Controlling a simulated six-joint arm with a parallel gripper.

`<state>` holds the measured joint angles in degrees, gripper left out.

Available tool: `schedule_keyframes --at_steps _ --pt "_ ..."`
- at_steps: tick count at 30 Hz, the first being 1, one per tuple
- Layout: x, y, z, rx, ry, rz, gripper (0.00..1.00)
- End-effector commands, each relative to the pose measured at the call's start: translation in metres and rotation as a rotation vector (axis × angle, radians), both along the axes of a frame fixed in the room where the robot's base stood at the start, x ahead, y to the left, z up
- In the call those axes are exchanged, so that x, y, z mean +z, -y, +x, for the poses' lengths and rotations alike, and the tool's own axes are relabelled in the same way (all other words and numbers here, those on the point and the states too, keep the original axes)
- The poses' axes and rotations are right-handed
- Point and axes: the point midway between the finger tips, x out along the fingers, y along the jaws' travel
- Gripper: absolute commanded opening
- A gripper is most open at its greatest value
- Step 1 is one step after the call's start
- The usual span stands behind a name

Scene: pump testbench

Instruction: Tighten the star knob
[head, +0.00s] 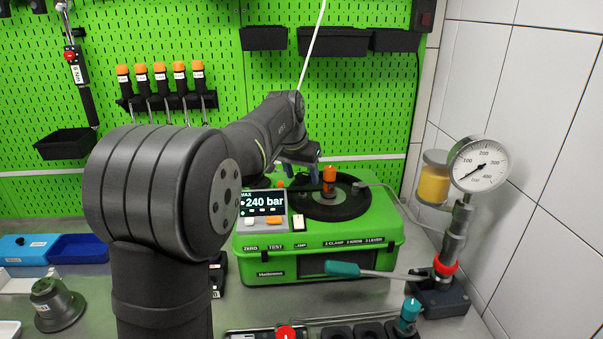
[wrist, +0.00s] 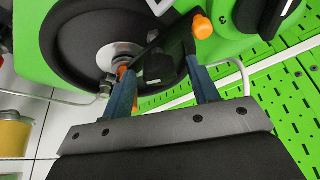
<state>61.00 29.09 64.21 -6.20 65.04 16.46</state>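The green test bench (head: 370,225) carries a round black recess (head: 345,205) with an upright orange-and-black part (head: 329,182) in it. My gripper (head: 301,172) is over the recess's back left, beside that part. In the wrist view, my gripper (wrist: 160,66) is open, its two blue fingers wide apart. A black part (wrist: 158,68) shows between and beyond the fingertips; it may be the star knob, but its lobes are not clear. I cannot tell whether the fingers touch it. An orange rounded end (wrist: 202,27) lies just past the right fingertip. My arm and fingers hide part of this area.
A display (head: 263,203) reading 240 bar stands at the bench's front left. A hand pump with a teal-handled lever (head: 343,269) and a pressure gauge (head: 480,164) is at right. Green pegboard (head: 220,55) rises close behind the bench. A pale tube (wrist: 235,70) passes behind my right finger.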

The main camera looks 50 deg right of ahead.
Motion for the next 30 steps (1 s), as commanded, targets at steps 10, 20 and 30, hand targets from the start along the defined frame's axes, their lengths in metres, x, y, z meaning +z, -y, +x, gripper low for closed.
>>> schedule_keyframes --at_steps 10,20,30 --pt "0.017 -0.006 -0.001 0.001 0.001 -0.004 0.55" --pt "0.088 -0.035 -0.009 0.0 0.002 -0.005 0.55" --pt "0.149 -0.059 -0.015 0.001 0.001 -0.003 0.55"
